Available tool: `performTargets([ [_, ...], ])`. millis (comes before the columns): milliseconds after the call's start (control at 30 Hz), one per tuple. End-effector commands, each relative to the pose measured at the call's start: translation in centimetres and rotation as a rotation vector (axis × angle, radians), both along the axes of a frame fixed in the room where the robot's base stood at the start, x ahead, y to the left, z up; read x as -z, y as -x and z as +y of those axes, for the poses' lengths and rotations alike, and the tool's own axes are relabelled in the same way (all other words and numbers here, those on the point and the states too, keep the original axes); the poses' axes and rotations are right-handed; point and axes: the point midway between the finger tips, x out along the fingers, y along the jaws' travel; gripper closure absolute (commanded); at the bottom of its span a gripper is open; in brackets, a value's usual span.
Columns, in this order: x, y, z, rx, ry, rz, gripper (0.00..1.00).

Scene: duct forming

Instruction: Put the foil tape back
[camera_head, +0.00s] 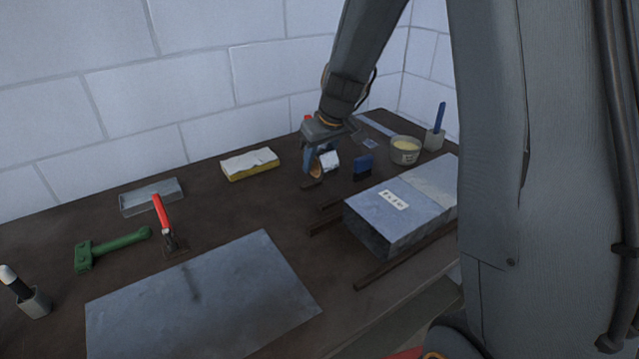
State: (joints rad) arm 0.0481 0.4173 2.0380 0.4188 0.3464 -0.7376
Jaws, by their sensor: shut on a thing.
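The foil tape (331,161) is a small silver roll with a brown core, at the back of the bench, right of centre. My gripper (321,160) reaches down from above and is shut on the foil tape. The fingers hide part of the roll. A small dark flat piece (311,184) lies just below the roll. I cannot tell whether the roll touches it or the bench.
A blue tool (363,167) stands close right of my gripper. A labelled duct (400,208) lies on dark rails in front. A tub (405,150) and a cup (434,139) stand behind. A yellow sponge-like block (250,165) is left; a metal sheet (205,300) lies front left.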

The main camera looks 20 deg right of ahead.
Motion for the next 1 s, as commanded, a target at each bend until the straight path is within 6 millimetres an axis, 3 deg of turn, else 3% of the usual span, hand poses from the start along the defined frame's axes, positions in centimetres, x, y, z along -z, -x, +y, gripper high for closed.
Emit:
performTargets([
  [500,5.9,0.0,-0.3,0.006,0.001,-0.001,0.87],
  [967,6.4,0.0,-0.3,0.005,0.001,-0.002,0.87],
  [1000,6.4,0.0,-0.3,0.005,0.001,-0.001,0.59],
])
